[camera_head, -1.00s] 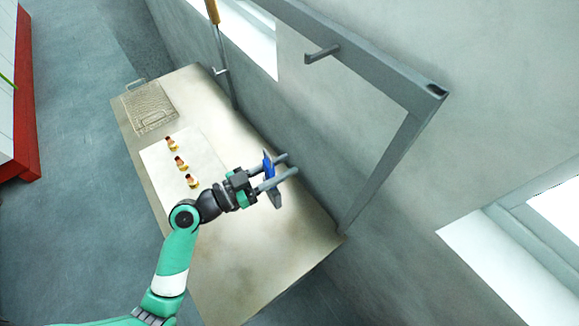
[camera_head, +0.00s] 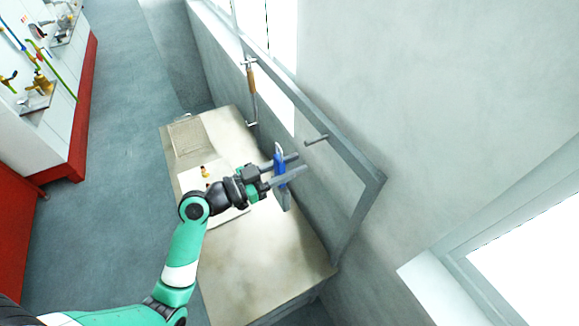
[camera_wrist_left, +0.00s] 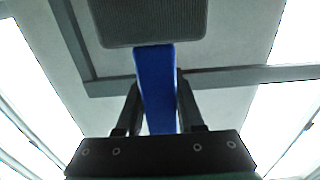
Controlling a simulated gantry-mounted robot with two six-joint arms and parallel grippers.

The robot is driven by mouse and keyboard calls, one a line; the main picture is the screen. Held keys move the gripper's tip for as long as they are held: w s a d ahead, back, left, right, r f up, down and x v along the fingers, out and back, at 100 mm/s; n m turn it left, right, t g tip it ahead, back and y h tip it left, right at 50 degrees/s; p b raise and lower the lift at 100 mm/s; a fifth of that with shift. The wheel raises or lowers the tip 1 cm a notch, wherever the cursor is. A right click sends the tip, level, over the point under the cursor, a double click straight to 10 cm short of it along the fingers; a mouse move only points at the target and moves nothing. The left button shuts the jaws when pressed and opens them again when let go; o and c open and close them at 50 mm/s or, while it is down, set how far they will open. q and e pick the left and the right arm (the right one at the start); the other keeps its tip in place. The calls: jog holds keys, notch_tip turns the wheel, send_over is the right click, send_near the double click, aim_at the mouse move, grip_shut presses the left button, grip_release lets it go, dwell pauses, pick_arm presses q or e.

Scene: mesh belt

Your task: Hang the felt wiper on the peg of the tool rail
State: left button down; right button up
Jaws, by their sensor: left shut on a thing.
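My left gripper (camera_head: 300,162) is shut on the felt wiper (camera_head: 279,167), with one finger on each side of its blue part. A grey part hangs below the fingers. In the left wrist view the wiper's blue part (camera_wrist_left: 156,85) runs between the fingers (camera_wrist_left: 158,105), and a dark grey pad (camera_wrist_left: 150,22) crosses its far end. The peg (camera_head: 316,140) is a short grey rod sticking out from the grey tool rail (camera_head: 350,158). In the head view the wiper appears below and left of the peg, apart from it. My right gripper is out of view.
A wooden-handled tool (camera_head: 251,82) hangs farther along the rail. The bench (camera_head: 265,250) below carries a mesh piece (camera_head: 187,138) and a pale sheet (camera_head: 190,181) with small brass-coloured parts (camera_head: 204,171), partly hidden by my arm. The bench's near end is clear.

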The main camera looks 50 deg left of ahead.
pick_arm(q)
jog(key=w+d+f+b, duration=0.1)
jog(key=w+b, duration=0.1)
jog(key=w, duration=0.7)
jog(key=shift+d+f+b, duration=0.25)
jog(key=shift+f+b, duration=0.05)
dwell(0.3)
dwell(0.6)
jog(key=shift+c, duration=2.2)
grip_release()
